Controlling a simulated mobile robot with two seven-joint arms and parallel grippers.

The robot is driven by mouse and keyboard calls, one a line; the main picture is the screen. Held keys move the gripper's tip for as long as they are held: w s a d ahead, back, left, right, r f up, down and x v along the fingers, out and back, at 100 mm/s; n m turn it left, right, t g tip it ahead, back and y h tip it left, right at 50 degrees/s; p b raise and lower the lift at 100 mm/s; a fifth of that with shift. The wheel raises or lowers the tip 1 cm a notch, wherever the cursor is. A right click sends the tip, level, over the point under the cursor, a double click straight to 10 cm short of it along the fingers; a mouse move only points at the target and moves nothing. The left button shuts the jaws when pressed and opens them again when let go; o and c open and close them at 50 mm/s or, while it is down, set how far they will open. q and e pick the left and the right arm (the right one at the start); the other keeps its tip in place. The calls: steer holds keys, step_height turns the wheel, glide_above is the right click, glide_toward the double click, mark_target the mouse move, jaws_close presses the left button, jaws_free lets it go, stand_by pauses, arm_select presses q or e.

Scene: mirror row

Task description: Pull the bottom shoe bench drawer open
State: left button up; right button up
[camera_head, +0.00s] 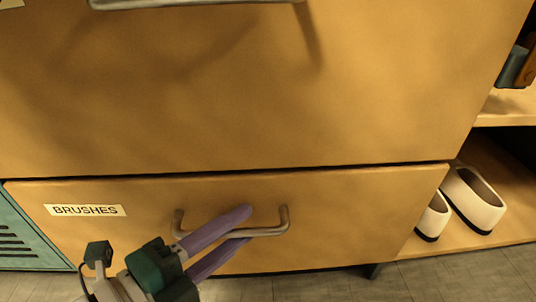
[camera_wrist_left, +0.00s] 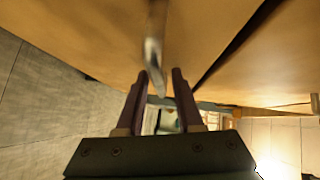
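The bottom drawer (camera_head: 340,215) is a wooden front with a "BRUSHES" label (camera_head: 85,210) at its left. It looks shut, with a thin dark seam above it. Its grey metal bar handle (camera_head: 270,232) sticks out from the middle of the front. My left gripper (camera_head: 243,226) has purple fingers reaching to the handle from below left, one above the bar and one below it. In the left wrist view the gripper (camera_wrist_left: 159,77) is open, with the handle (camera_wrist_left: 153,50) running between the fingertips; I cannot tell whether either finger touches it. My right gripper is not in view.
A larger drawer front (camera_head: 250,95) with its own metal handle (camera_head: 190,3) is above. At the right, white shoes (camera_head: 474,200) stand on an open wooden shelf (camera_head: 515,228). A teal vented panel (camera_head: 25,240) is at the left. Grey tiled floor (camera_head: 440,283) lies below.

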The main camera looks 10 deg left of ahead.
arm_select(q)
jaws_close()
stand_by(1.1)
